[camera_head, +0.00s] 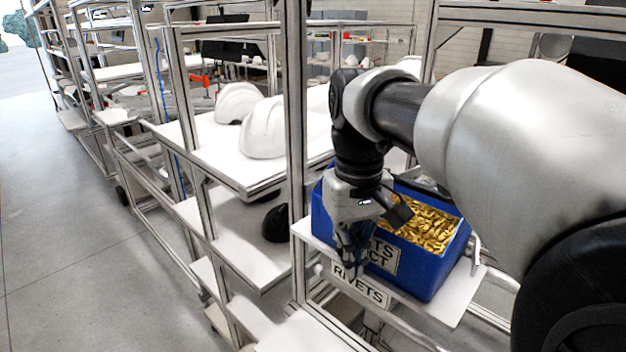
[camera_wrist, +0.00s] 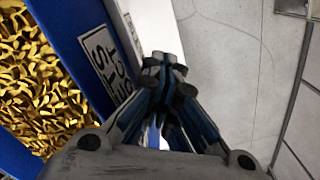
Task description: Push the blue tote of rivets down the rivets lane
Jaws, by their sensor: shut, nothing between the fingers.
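The blue tote (camera_head: 421,277) is full of brass-coloured rivets (camera_head: 426,228) and sits on a white shelf (camera_head: 461,293). A white label on its near side is partly hidden by my gripper. The lane's sign reading "RIVETS" (camera_head: 361,287) is on the shelf's front edge. My gripper (camera_head: 351,262) is shut and empty, pointing down in front of the tote's labelled side, near its left end. In the wrist view, the tote's blue wall (camera_wrist: 82,38) and rivets are at the left, and the closed fingertips (camera_wrist: 164,62) are beside the label. I cannot tell whether they touch the tote.
White helmet shells (camera_head: 269,128) stand on a shelf left of the upright post (camera_head: 297,150). A black helmet shell (camera_head: 277,223) is on the lower shelf. A bent metal rail (camera_head: 475,250) is at the tote's right. Open grey floor (camera_head: 75,230) lies at the left.

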